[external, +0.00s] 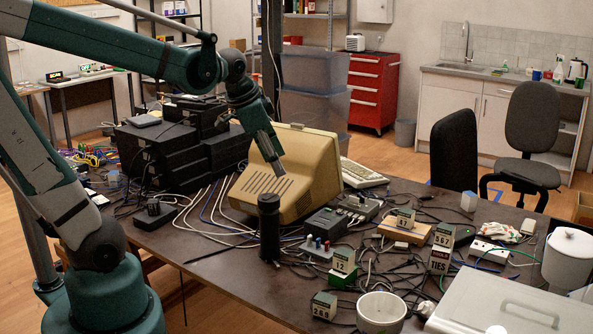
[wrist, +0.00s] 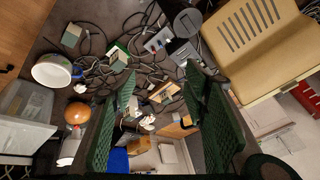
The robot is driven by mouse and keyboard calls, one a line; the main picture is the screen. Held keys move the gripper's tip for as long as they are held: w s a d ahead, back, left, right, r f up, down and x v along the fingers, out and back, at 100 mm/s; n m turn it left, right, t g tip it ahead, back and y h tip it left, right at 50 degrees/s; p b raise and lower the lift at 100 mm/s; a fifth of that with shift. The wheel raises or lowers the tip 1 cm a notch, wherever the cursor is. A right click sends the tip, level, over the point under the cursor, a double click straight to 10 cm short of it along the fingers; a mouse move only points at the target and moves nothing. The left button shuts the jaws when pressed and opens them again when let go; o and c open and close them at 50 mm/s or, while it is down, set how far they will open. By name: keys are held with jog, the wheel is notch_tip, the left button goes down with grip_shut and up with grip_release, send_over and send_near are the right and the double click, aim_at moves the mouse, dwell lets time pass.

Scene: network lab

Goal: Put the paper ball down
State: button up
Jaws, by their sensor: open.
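My gripper (wrist: 160,88) is open in the wrist view, with its two green fingers wide apart and nothing held between them. In the external view my gripper (external: 274,158) hangs above the table, in front of the beige monitor. A small white lump (external: 425,308) lies beside the white bowl, and it also shows in the wrist view (wrist: 80,88). A second white, crumpled-looking thing (external: 497,232) lies at the table's right side. I cannot tell which of these is the paper ball. Both are apart from my gripper.
The beige monitor (external: 292,172) stands close to my gripper. A black cylinder (external: 269,232), a white bowl (external: 381,314), a grey case (external: 512,308), a white lidded pot (external: 570,265) and number signs (external: 443,236) crowd the table among loose cables. Black boxes (external: 180,150) are stacked at left.

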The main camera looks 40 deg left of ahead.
jog(key=s+a+f+n+t+y, duration=0.1)
jog(key=s+a+n+t, duration=0.1)
jog(key=s+a+n, duration=0.6)
jog(key=shift+s+a+f+n, duration=0.3)
jog(key=shift+s+a, duration=0.2)
jog(key=shift+a, duration=0.85)
